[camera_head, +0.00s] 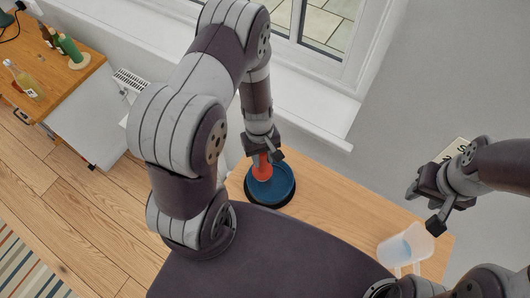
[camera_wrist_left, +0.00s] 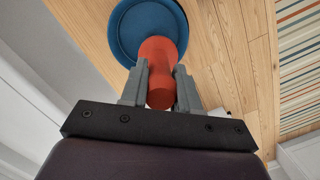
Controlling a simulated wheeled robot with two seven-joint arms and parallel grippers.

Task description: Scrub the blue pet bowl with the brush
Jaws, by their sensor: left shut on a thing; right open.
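The blue pet bowl (camera_head: 283,186) sits on the wooden table below my left gripper in the head view. Its blue inside and rim also show in the left wrist view (camera_wrist_left: 127,30). My left gripper (camera_head: 263,157) is shut on the red-orange brush (camera_head: 263,173), which it holds over the bowl. In the left wrist view the brush handle (camera_wrist_left: 159,70) is between the two fingers (camera_wrist_left: 160,92). The brush's far end is at the bowl, but I cannot tell whether it touches. My right gripper (camera_head: 424,207) is open and empty above the table's right side.
A printed card (camera_head: 455,151) is behind my right gripper. A window sill (camera_head: 310,118) runs behind the table. Several bottles stand on a cabinet at far left.

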